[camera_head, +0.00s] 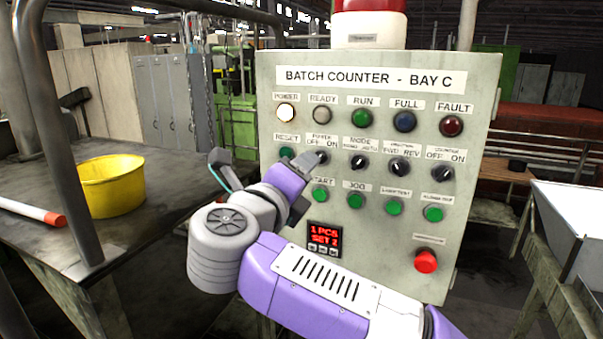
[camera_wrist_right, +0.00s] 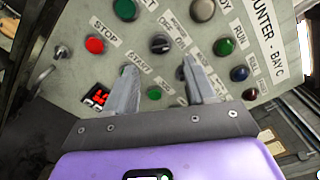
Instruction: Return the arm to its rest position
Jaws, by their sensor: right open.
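My right arm reaches up from the lower right in the head view, in front of the grey control panel (camera_head: 385,72) marked BATCH COUNTER - BAY C. My right gripper (camera_wrist_right: 158,66) is open in the right wrist view, with two grey fingers apart and nothing seen between them but the panel behind. It is near the panel's left side, by the knobs and green buttons; I cannot tell whether it touches. My left gripper is not in view. The white POWER lamp (camera_head: 285,112) is lit.
A dark workbench (camera_head: 45,255) with a yellow bucket (camera_head: 112,190) and a metal post (camera_head: 62,130) stands at the left. A red button (camera_head: 426,261) sticks out at the panel's lower right. A pale bin (camera_head: 570,215) stands at the right. A beacon (camera_head: 368,25) tops the panel.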

